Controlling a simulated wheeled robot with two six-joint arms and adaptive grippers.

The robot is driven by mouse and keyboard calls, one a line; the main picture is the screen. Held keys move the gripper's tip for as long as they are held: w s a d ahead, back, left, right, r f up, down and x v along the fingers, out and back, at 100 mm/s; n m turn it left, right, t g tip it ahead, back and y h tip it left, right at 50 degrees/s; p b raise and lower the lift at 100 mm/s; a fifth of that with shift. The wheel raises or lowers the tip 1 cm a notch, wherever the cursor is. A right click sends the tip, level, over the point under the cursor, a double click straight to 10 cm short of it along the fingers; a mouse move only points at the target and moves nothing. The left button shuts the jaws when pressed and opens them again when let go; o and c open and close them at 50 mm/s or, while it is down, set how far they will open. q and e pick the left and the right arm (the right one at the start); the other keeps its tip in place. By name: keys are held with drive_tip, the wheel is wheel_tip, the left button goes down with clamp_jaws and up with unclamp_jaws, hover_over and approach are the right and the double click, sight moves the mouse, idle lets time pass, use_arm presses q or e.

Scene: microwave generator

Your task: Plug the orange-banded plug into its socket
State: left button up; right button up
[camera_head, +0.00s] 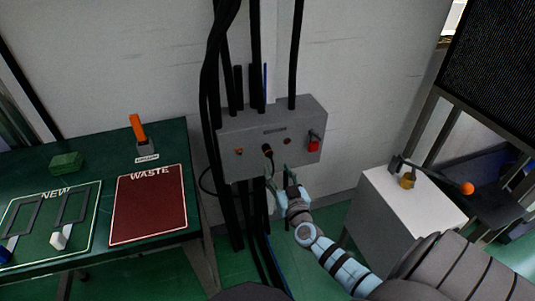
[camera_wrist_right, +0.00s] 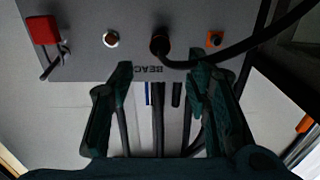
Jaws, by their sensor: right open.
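A grey wall box (camera_head: 225,145) carries a black plug (camera_head: 267,149) near the middle of its front. In the right wrist view the plug (camera_wrist_right: 159,44) has a dark orange tint and a thick black cable curving right. I cannot tell how deep it sits. An orange square fitting (camera_wrist_right: 214,40) and a round light-rimmed fitting (camera_wrist_right: 111,38) flank it. My right gripper (camera_head: 281,177) is open and empty just below the plug; in the wrist view its fingertips (camera_wrist_right: 160,74) are apart, with the plug beyond them. My left gripper is not in view.
A red padlock-like part (camera_head: 314,141) hangs at the box's right. Thick black cables (camera_head: 222,75) run down beside it. A green table (camera_head: 100,145) stands left with a red WASTE mat (camera_head: 150,205).

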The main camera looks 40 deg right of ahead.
sight(270, 156)
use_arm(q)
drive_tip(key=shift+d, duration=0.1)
use_arm(e)
drive_tip(key=b+x, duration=0.3)
drive_tip(key=x, duration=0.5)
drive_tip(key=shift+f, duration=0.1)
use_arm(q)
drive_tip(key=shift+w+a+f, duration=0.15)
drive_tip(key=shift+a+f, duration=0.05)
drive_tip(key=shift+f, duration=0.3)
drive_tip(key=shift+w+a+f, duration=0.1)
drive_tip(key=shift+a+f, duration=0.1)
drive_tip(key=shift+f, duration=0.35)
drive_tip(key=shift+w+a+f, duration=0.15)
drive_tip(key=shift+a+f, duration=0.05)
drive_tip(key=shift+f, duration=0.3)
use_arm(e)
drive_tip(key=shift+w+d, duration=0.15)
drive_tip(key=shift+w, duration=0.3)
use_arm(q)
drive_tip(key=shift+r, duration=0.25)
use_arm(e)
clamp_jaws()
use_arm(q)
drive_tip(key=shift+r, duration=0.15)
use_arm(e)
drive_tip(key=shift+s, duration=0.15)
